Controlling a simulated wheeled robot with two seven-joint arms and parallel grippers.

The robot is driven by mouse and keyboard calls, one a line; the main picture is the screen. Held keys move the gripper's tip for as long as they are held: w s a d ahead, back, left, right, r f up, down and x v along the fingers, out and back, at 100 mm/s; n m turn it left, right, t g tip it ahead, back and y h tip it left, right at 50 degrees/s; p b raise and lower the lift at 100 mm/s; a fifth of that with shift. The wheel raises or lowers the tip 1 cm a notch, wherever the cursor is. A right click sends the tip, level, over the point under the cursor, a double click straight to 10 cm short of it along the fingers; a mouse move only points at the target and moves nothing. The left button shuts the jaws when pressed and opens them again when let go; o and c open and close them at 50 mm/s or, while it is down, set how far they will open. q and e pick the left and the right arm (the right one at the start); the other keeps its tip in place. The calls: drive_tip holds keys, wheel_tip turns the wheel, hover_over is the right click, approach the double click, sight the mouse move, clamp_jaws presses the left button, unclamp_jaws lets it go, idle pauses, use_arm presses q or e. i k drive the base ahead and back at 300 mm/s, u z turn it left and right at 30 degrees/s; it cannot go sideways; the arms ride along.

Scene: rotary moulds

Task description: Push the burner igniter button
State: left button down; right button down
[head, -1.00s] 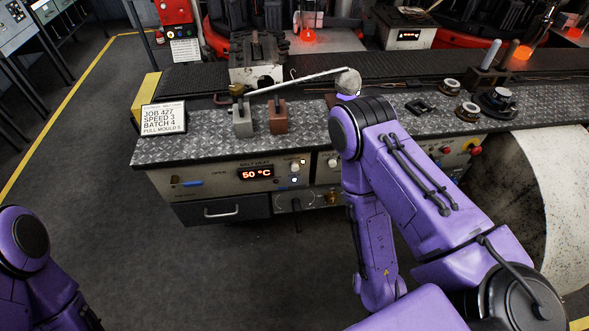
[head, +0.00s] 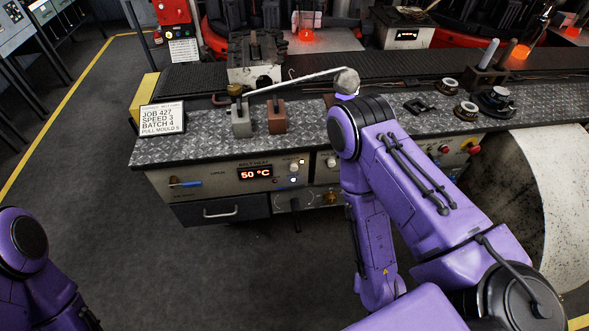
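The front panel of the bench (head: 225,176) carries a red display reading 50 °C (head: 255,173). Right of it are a pale knob (head: 294,167) and a small lit button (head: 293,179). Below sit dark round controls and a brass-coloured fitting (head: 329,198). I cannot tell which control is the burner igniter button; the labels are too small to read. My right arm is folded in front of the panel's right part and hides some of it. Its gripper does not show. My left arm is at the bottom left corner, with its gripper out of view.
A diamond-plate bench top (head: 205,138) holds a job sign (head: 162,119), a grey block (head: 241,122), a brown block (head: 276,118) and a long ladle (head: 300,80). A drawer (head: 220,211) is under the panel. A white drum (head: 550,190) stands right. The floor left is clear.

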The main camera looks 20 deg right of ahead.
sight(347, 82)
drive_tip(key=z, duration=0.05)
drive_tip(key=k, duration=0.5)
drive_tip(key=z, duration=0.85)
drive_tip(key=i, duration=0.55)
drive_tip(key=u, duration=0.35)
